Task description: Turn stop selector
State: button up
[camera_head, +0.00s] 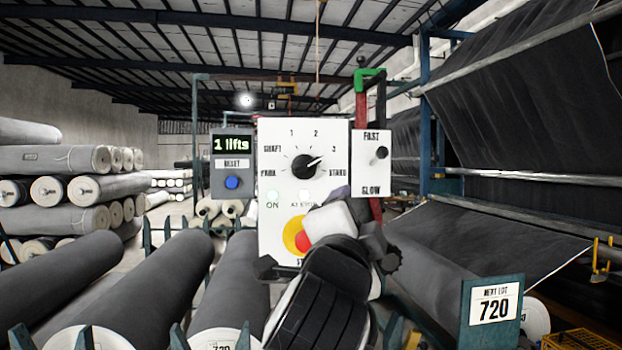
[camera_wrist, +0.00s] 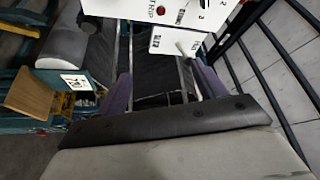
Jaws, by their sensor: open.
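The selector is a black knob (camera_head: 306,165) with a white pointer line, on a white panel (camera_head: 275,215) in the head view. Its line points up and right, towards the mark 3. Marks for shaft, park and numbers ring it. Below are two small lamps and a red button on a yellow disc (camera_head: 293,234), partly covered by my arm. My gripper (camera_head: 336,203) is in front of the panel's lower right, below the knob. In the wrist view its two purple fingers (camera_wrist: 162,78) stand wide apart with nothing between them. The panel (camera_wrist: 200,14) is cut off at the top there.
A fast/slow lever plate (camera_head: 371,178) sits right of the panel; it also shows in the wrist view (camera_wrist: 172,40). A grey reset box (camera_head: 232,185) with a blue button reads "1 lifts" on the left. Grey rolls (camera_head: 165,275) lie below left. A "720" sign (camera_head: 491,305) stands at lower right.

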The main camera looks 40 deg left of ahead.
jog(key=r+m+g+y, duration=0.1)
jog(key=m+y, duration=0.1)
jog(key=m+g+y+p, duration=0.3)
jog(key=m+g+y, duration=0.4)
jog(key=y, duration=0.1)
send_near(309, 168)
jog(key=x, duration=0.7)
jog(key=shift+a+r, duration=0.1)
jog(key=shift+r, duration=0.05)
jog(key=shift+p+x, duration=0.4)
jog(key=shift+x, duration=0.35)
jog(key=c, duration=1)
